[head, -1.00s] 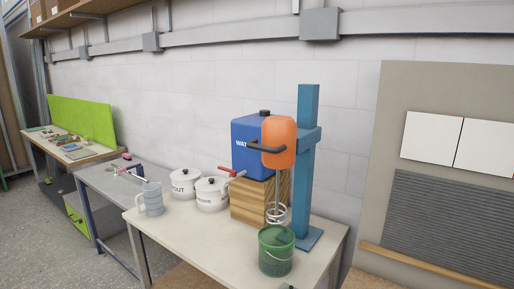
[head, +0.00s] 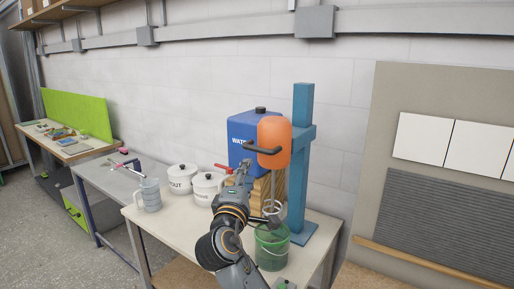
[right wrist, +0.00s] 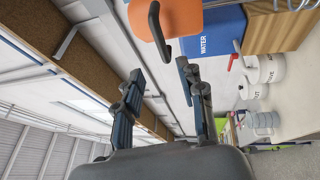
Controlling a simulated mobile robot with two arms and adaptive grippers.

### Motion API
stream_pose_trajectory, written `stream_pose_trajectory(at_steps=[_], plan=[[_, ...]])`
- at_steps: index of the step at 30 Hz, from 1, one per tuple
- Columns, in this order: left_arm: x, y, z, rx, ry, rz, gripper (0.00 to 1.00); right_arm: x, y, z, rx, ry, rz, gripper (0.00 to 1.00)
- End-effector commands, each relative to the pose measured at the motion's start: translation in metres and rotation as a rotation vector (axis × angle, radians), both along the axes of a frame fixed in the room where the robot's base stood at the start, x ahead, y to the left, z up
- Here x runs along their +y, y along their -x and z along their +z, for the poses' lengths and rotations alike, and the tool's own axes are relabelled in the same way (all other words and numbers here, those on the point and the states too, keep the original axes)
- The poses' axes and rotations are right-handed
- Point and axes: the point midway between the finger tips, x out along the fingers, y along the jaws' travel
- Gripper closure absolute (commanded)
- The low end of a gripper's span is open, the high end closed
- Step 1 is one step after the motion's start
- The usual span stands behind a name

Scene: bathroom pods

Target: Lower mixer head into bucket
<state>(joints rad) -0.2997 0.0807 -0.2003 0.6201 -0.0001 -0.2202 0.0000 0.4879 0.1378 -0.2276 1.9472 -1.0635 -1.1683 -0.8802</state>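The orange mixer head (head: 273,140) with its dark handle (head: 261,155) is mounted on a teal stand (head: 301,150) on the table. Its spiral whisk (head: 272,208) hangs above the green bucket (head: 272,250) and is partly hidden by my right arm. My right gripper (head: 243,170) is just left of and below the handle. In the right wrist view my right gripper (right wrist: 160,72) has its fingers spread with nothing between them. The handle (right wrist: 156,25) is beyond the fingertips, apart from them. My left gripper is not in view.
A blue water container (head: 240,130) on a wooden block stands behind the gripper. Two white pots (head: 206,187) and a grey jug (head: 150,194) are on the table to the left. The wall with tile panels (head: 422,138) is at the right.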

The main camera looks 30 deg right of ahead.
Motion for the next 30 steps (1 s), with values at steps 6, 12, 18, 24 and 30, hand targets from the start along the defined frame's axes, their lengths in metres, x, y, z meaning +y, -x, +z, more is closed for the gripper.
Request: stream_pose_trajectory(at_steps=[6, 12, 18, 24, 30], plan=[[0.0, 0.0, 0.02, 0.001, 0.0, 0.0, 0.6, -0.026, -0.026, 0.011, 0.003, 0.003, -0.002, 0.61], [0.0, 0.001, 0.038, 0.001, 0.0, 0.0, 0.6, -0.057, -0.057, 0.017, 0.005, 0.001, -0.001, 0.61], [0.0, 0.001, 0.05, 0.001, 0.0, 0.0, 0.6, -0.079, -0.081, 0.021, 0.003, -0.001, 0.002, 0.61], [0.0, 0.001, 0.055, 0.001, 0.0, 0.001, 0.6, -0.09, -0.092, 0.021, 0.002, -0.001, 0.002, 0.61], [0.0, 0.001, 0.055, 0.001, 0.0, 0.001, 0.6, -0.092, -0.094, 0.02, 0.003, -0.002, 0.004, 0.61]])
